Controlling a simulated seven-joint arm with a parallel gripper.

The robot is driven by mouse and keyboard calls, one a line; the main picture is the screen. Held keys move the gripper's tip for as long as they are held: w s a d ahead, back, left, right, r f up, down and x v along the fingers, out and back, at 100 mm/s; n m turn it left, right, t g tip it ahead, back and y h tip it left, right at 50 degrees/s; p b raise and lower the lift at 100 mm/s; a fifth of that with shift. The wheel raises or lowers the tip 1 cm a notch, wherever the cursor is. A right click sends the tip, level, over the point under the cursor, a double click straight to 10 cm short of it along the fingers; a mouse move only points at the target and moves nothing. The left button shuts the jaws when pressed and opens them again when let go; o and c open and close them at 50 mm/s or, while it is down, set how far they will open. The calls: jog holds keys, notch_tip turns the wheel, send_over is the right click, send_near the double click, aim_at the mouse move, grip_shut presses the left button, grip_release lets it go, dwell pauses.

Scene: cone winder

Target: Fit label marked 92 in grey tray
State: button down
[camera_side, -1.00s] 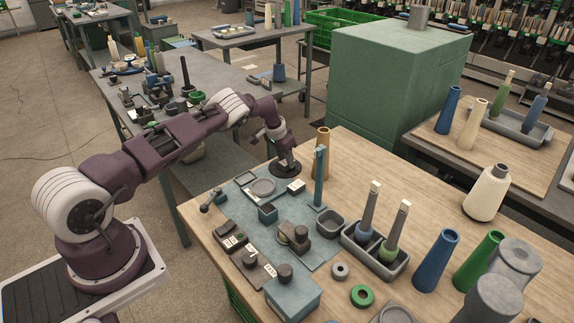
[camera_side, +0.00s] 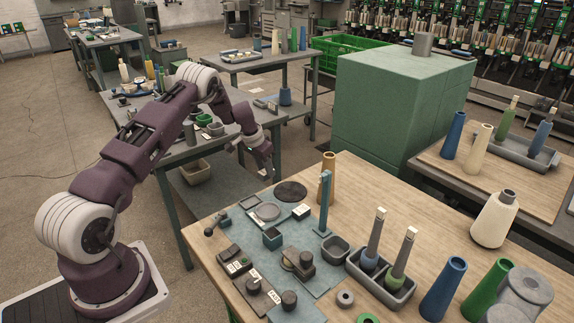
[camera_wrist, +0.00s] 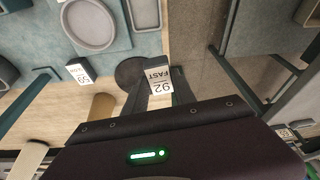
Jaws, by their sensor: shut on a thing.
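My gripper (camera_side: 264,172) hangs in the air off the left edge of the wooden bench. In the wrist view my gripper (camera_wrist: 161,93) is shut on a small white label (camera_wrist: 160,80), which reads 92 and FAST upside down. I cannot tell which tray the task means.
A black disc (camera_side: 291,192) lies by the bench's far edge.

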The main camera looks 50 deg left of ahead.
jog(key=s, duration=0.2)
jog(key=s+f, duration=0.1)
jog(key=s, duration=0.1)
jog(key=s+a, duration=0.1)
jog(key=s, duration=0.1)
jog(key=shift+f, duration=0.35)
jog(key=shift+s+d+r+m, duration=0.25)
jog(key=shift+s+d+m, duration=0.45)
jog(key=shift+s+d, duration=0.3)
jog(key=shift+s+x, duration=0.2)
jog(key=shift+x, duration=0.65)
jog(key=shift+s+x, duration=0.2)
jog(key=shift+x, duration=0.65)
jog(key=shift+f, duration=0.4)
jog(key=shift+f, duration=0.35)
jog(key=shift+f, duration=0.25)
jog(key=c, duration=0.9)
grip_release()
jog(key=shift+c, duration=0.2)
jog(key=shift+o, duration=0.2)
